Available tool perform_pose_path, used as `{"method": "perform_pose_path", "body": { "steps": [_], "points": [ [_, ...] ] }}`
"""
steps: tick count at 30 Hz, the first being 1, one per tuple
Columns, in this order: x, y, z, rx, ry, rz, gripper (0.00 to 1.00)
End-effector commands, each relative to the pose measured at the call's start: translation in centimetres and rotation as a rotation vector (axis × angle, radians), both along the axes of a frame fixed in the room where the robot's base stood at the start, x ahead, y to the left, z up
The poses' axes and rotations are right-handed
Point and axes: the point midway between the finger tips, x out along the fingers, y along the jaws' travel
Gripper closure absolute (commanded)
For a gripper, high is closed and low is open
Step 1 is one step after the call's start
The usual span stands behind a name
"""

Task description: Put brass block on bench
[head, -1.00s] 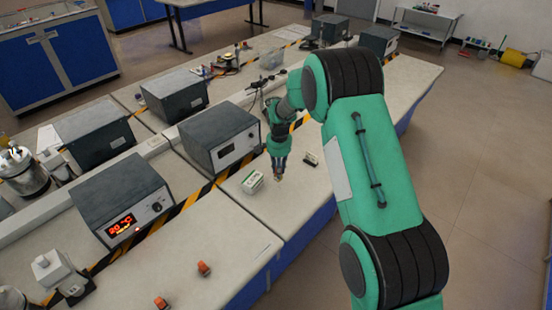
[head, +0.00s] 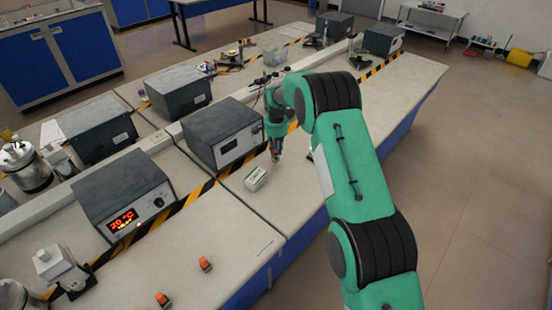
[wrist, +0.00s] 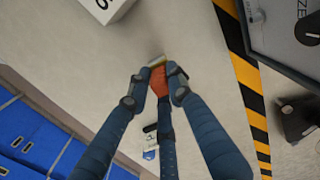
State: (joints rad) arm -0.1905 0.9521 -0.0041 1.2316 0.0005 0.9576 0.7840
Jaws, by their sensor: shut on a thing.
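The brass block (wrist: 157,61) shows as a small gold-coloured edge between my fingertips in the wrist view. Most of it is hidden by the fingers. My gripper (wrist: 157,73) is shut on it, and a red-orange surface shows between the fingers just behind the block. In the head view my gripper (head: 276,156) points down over the pale bench (head: 225,225), beyond a small white box (head: 256,179). I cannot tell whether the block touches the bench top.
The white box also shows at the top of the wrist view (wrist: 103,8). A grey instrument (head: 220,133) stands left of my gripper, with black-yellow tape (wrist: 243,70) along it. A small black-and-white item (wrist: 150,140) lies behind the fingers. Two orange pieces (head: 205,264) lie on the near bench.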

Motion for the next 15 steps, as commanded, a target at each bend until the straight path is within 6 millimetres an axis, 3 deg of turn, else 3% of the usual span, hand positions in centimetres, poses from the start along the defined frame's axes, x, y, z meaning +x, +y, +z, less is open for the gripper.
{"method": "perform_pose_path", "body": {
  "steps": [9, 15],
  "points": [
    [0.0, 0.0, 0.0, 0.0, 0.0, 0.0, 1.0],
    [0.0, 0.0, -1.8, 0.001, 0.001, 0.0, 1.0]
  ]
}}
